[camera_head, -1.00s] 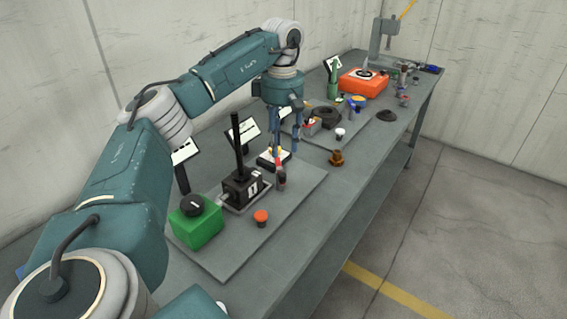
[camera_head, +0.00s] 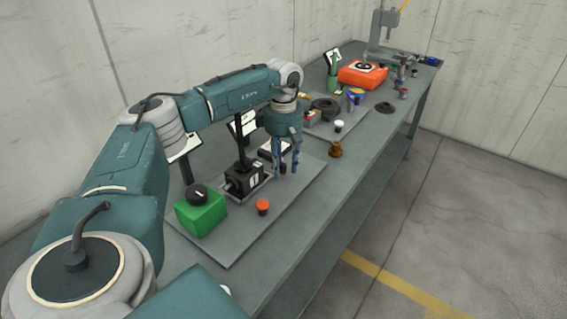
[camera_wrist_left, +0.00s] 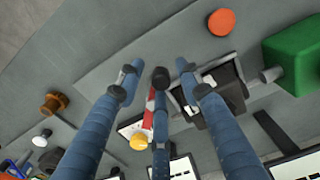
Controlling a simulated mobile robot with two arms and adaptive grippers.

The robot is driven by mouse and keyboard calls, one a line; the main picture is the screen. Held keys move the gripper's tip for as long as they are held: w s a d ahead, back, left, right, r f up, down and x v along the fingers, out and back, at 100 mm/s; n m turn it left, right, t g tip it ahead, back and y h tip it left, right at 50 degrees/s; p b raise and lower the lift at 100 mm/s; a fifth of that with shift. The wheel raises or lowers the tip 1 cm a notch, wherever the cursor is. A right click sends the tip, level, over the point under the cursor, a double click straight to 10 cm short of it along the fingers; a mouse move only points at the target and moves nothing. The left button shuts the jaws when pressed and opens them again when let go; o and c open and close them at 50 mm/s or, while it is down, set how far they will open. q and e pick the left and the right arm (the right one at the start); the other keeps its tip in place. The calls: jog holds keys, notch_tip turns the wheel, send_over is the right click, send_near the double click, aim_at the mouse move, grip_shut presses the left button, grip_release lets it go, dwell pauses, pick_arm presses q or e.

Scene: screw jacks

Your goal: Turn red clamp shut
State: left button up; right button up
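My left gripper (camera_head: 285,170) points down over the grey board on the bench, just right of the black block with an upright lever (camera_head: 243,180). In the left wrist view its three fingers (camera_wrist_left: 157,74) are spread apart, so it is open. A slim red and white part (camera_wrist_left: 150,107), perhaps the red clamp, shows between the left and middle fingers and is partly covered by the middle one. I cannot tell whether a finger touches it. In the head view the gripper hides this part. My right gripper is not in view.
A red-orange button (camera_head: 263,206) and a green box with a black knob (camera_head: 203,214) stand near the board's front left. A brown knob (camera_head: 335,149) and a white-topped button (camera_head: 338,126) stand to the right. An orange box (camera_head: 362,76) is farther back.

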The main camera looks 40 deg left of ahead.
pick_arm(q)
grip_shut()
jog(key=shift+w, duration=0.1)
jog(key=shift+w+d+n, duration=0.15)
jog(key=shift+d+n, duration=0.05)
jog(key=shift+n, duration=0.4)
jog(key=w+a+n+p, duration=0.1)
jog(key=w+n, duration=0.6)
jog(key=n, duration=0.9)
jog(key=shift+w+a+r+n, duration=0.2)
jog(key=shift+w+r+n, duration=0.1)
jog(key=shift+n, duration=0.1)
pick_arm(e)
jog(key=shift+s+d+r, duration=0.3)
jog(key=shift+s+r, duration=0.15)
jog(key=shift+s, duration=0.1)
pick_arm(q)
jog(key=shift+o, duration=0.9)
grip_release()
jog(key=shift+f, duration=0.15)
